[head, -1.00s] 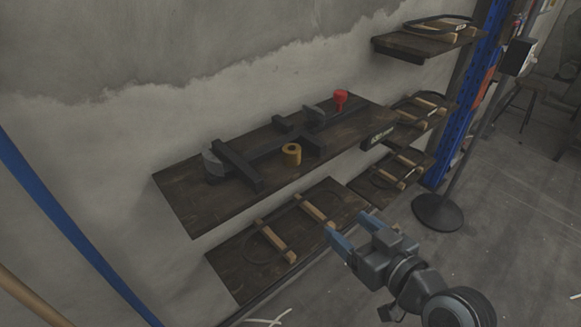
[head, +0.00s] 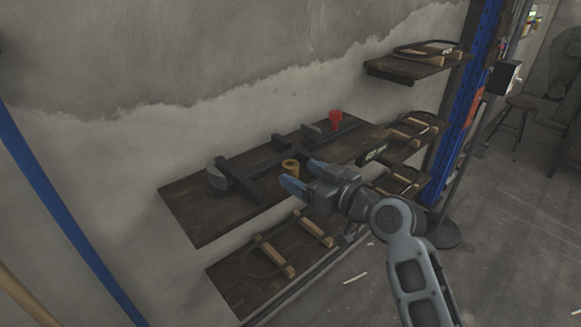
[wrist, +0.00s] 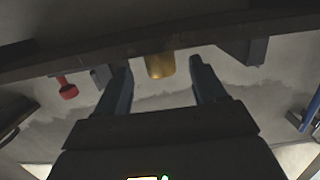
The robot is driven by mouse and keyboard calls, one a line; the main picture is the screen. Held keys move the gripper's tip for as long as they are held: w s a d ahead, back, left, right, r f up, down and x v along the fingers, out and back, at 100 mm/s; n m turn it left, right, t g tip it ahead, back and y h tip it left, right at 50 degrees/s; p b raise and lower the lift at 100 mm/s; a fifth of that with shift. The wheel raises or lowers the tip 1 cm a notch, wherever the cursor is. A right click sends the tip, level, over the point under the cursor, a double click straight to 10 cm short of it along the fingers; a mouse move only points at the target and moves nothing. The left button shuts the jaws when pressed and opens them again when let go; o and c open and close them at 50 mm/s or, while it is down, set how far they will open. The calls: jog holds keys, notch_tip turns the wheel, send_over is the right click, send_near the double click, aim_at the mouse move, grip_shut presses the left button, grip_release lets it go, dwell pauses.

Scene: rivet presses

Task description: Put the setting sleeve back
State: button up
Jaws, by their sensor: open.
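The yellow, hollow sleeve (head: 290,166) stands upright on the upper dark shelf (head: 195,215), beside the black press frame (head: 240,182). My gripper (head: 298,176) is open with blue fingers, right at the shelf's front, close to the sleeve. In the wrist view the sleeve (wrist: 160,65) shows between and beyond the two open fingers (wrist: 160,82), with gaps on both sides. That view looks upside down. Nothing is held. In the head view the fingers hide part of the sleeve's lower edge. Whether they touch it I cannot tell.
A red knob (head: 335,119) and a grey block (head: 313,130) sit on the press's far end, a grey disc (head: 216,174) on its near end. A lower shelf (head: 240,288) carries wooden bars. A blue rack post (head: 466,110) stands to the right.

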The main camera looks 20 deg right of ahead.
jog(key=shift+x, duration=1.45)
jog(key=shift+c, duration=0.2)
jog(key=c, duration=1.2)
jog(key=shift+r, duration=0.1)
grip_shut()
jog(key=shift+r, duration=0.1)
